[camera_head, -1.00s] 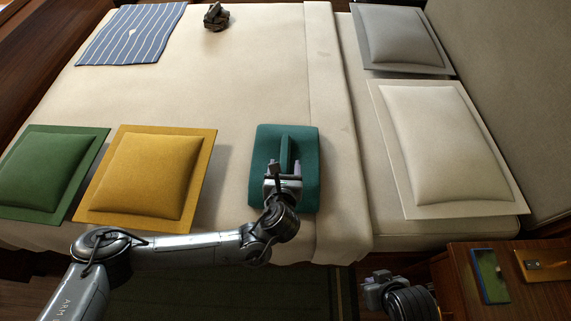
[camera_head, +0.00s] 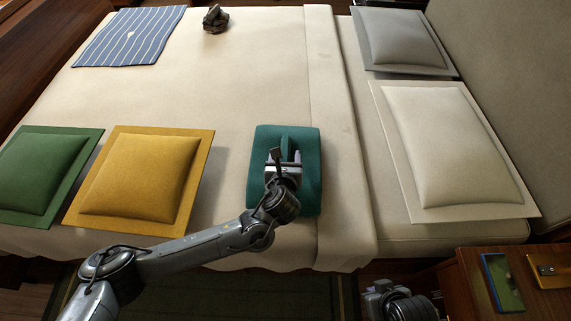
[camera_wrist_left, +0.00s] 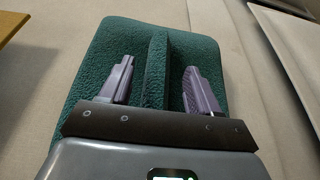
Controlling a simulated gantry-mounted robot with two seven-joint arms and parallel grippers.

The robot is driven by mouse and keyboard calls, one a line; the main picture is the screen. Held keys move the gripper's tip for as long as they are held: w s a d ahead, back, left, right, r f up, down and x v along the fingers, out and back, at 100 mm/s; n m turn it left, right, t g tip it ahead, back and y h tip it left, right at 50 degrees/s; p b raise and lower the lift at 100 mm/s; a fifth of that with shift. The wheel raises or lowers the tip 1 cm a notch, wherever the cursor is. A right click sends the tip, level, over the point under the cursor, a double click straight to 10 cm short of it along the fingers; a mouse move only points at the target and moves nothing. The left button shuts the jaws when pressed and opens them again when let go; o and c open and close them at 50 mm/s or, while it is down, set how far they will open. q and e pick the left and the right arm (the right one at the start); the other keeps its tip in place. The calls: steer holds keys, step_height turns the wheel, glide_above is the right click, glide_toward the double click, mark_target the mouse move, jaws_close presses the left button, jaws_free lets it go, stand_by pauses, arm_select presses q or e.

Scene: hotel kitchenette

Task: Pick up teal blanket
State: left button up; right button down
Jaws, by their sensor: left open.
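The teal blanket (camera_head: 308,180) lies folded on the bed, with a raised ridge along its middle. My left gripper (camera_head: 284,156) is over it, with its arm coming in from the lower left. In the left wrist view the teal blanket (camera_wrist_left: 109,48) fills the middle. The open fingers of my left gripper (camera_wrist_left: 158,84) stand on either side of the ridge, with a gap on both sides. Whether the fingertips touch the blanket is unclear. My right gripper (camera_head: 376,298) is at the lower right beside the bed, and its fingers are not clear.
A yellow cushion (camera_head: 140,178) and a green cushion (camera_head: 40,172) lie to the left. A striped blue cloth (camera_head: 128,36) and a dark brown object (camera_head: 215,18) are at the far side. Pale pillows (camera_head: 440,145) are at the right, near a wooden nightstand (camera_head: 475,300).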

arm_select(q)
jaws_close()
steer(key=shift+r, duration=0.15)
stand_by(0.4)
